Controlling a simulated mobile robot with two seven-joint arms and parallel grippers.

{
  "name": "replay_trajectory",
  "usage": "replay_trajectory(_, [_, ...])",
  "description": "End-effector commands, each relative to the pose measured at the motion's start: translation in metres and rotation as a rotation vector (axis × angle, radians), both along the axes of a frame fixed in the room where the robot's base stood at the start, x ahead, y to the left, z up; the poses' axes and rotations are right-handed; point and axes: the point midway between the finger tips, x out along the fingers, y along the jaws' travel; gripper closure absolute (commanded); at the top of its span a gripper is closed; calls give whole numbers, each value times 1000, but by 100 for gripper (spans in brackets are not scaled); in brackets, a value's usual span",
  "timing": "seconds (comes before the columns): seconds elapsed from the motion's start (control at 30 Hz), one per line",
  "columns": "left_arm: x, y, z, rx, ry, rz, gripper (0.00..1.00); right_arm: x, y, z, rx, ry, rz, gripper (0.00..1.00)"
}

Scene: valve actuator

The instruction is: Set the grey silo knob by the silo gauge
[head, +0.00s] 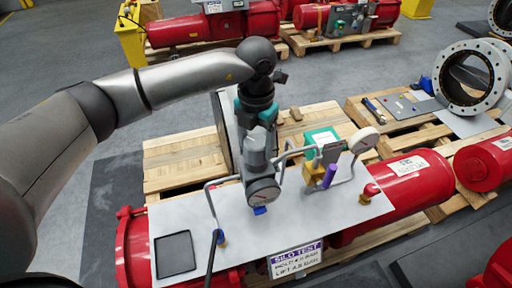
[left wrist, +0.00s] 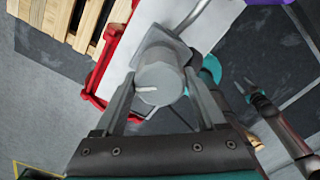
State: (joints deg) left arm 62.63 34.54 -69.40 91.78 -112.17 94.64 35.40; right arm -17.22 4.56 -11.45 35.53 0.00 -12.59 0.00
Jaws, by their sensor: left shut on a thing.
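The grey silo knob (left wrist: 160,83) is round and carries a white pointer mark on its left side in the left wrist view. My left gripper (left wrist: 164,92) is shut on it, one finger on each side. In the head view my left arm comes down from above to the grey fitting, and the gripper's contact with the knob is hard to see there.
A purple and white SILO TEST sign (head: 296,260) stands at the front. Grey pipes, a purple handle (head: 329,176) and a round white gauge (head: 363,140) stand close on the right. A dark square panel (head: 175,254) lies on the white plate at left.

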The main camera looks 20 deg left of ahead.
Motion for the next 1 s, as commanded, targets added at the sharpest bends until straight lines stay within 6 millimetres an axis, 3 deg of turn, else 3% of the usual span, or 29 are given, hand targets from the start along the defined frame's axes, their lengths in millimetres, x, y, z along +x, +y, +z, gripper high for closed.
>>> replay_trajectory(0.4, [1, 0, 0, 0, -4, -280, 83, 1, 0, -24, 0, -1, 0, 50])
replay_trajectory(1.0, [1, 0, 2, -2, -5, -365, 83, 1, 0, -29, 0, -1, 0, 50])
